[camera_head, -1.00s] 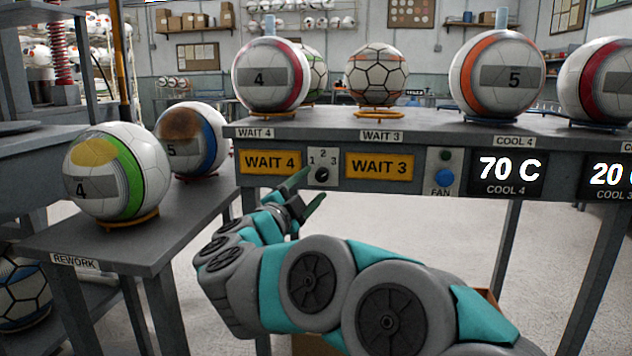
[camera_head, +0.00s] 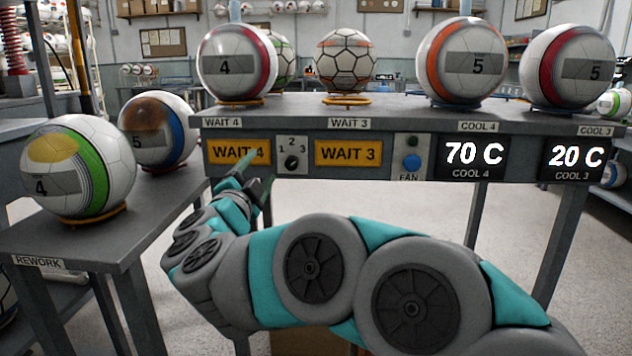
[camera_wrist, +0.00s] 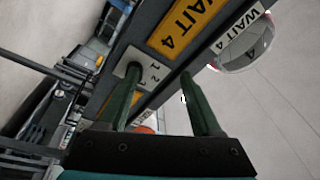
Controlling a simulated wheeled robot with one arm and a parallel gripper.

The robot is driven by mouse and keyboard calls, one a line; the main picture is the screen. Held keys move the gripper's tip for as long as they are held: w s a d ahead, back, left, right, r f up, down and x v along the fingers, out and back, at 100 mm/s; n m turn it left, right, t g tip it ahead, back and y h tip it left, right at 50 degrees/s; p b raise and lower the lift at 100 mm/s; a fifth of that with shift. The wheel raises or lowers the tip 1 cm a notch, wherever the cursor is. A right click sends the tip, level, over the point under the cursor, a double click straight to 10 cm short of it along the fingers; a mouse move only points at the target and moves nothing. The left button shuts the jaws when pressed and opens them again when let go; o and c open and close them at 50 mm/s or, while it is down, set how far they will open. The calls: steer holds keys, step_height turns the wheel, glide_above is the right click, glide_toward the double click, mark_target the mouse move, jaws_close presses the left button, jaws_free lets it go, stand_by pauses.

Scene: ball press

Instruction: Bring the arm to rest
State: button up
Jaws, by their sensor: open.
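My gripper (camera_head: 250,180) is open and empty, raised in front of the bench's front panel, near the WAIT 4 sign (camera_head: 240,151) and the three-position dial (camera_head: 291,163). In the wrist view, my gripper (camera_wrist: 160,108) shows two green fingers apart with nothing between them. The WAIT 4 sign (camera_wrist: 184,25) and the dial plate (camera_wrist: 141,76) show beyond them in that view. I cannot tell whether a finger touches the dial. My arm is bent across the lower middle of the head view.
The bench (camera_head: 400,107) holds several balls on ring stands. The rework table (camera_head: 150,225) at left holds a ball with a yellow patch (camera_head: 78,165) and a ball with a brown patch (camera_head: 158,129). A blue fan button (camera_head: 411,162) is on the panel. Floor shows below the bench.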

steer(key=s+a+n+g+y+p, duration=0.2)
steer(key=s+n+g+y, duration=0.2)
steer(key=n+y, duration=0.6)
steer(key=s+d+f+n+g+h+p, duration=0.2)
steer(key=s+d+f+n+g, duration=0.3)
steer(key=s+d+f+g, duration=0.75)
steer(key=s+d+f+m+g+h+p, duration=0.1)
steer(key=s+d+f, duration=0.4)
steer(key=s+d, duration=0.5)
steer(key=s+d+f+g+h, duration=0.4)
steer(key=s+d, duration=0.5)
steer(key=s, duration=0.7)
step_height(320, 180, down, 2)
steer(key=shift+s+d+m+h+p, duration=0.25)
steer(key=shift+d+m+h+p, duration=0.05)
steer(key=shift+d+m+p, duration=0.1)
steer(key=shift+a, duration=0.1)
steer(key=shift+c, duration=0.2)
